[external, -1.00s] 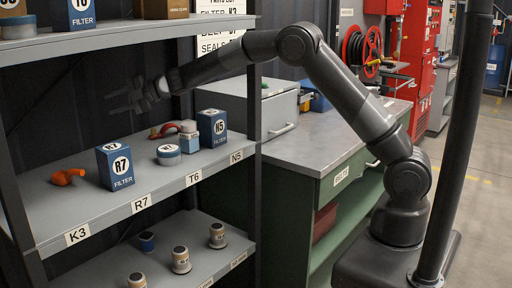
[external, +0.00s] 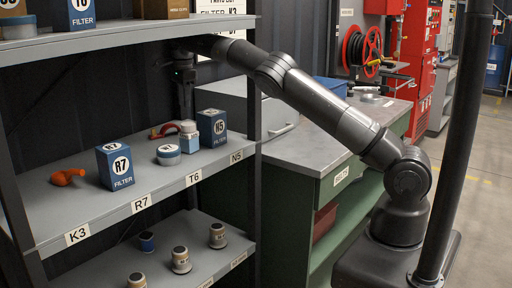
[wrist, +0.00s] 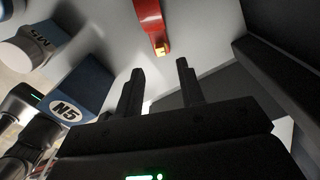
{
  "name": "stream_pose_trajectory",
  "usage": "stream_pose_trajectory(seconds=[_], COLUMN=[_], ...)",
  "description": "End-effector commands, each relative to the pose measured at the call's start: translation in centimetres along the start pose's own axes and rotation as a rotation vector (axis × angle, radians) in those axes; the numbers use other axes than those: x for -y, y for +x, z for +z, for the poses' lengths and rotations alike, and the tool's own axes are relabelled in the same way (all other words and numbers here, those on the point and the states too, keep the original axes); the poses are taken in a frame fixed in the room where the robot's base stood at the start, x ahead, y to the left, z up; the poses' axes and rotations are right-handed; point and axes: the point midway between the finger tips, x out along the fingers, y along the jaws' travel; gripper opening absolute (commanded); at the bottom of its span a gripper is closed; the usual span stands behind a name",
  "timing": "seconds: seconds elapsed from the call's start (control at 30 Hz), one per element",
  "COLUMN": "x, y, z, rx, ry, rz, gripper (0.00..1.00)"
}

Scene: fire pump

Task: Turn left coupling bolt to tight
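I cannot pick out the left coupling bolt in either view. My gripper (external: 187,112) points down over the middle shelf, behind the bottle and the N5 box. In the wrist view my gripper (wrist: 158,68) has its two fingers apart with nothing between them. A red curved tool (external: 163,130) lies at the back of that shelf. In the wrist view the red tool (wrist: 150,18) with a yellowish tip lies beyond the fingertips, not touching them.
The blue N5 box (external: 212,128), a blue-and-white bottle (external: 189,138), a round tin (external: 168,155), the R7 box (external: 115,166) and an orange part (external: 67,177) stand on the middle shelf (external: 100,208). The upper shelf (external: 130,34) is close above my wrist. A workbench (external: 318,150) stands right.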

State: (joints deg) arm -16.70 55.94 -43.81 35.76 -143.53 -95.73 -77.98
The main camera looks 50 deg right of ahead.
Motion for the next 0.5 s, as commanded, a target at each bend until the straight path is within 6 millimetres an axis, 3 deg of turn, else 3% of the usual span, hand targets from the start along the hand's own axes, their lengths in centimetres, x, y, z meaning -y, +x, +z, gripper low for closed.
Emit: stream_pose_trajectory(seconds=[0.17,0.5], x=[-0.1,-0.1], y=[0.8,5.7], z=[-0.5,-0.6], rx=[-0.027,-0.024], ry=[-0.015,-0.013], rz=[0.003,0.003], gripper=[0.35,0.35])
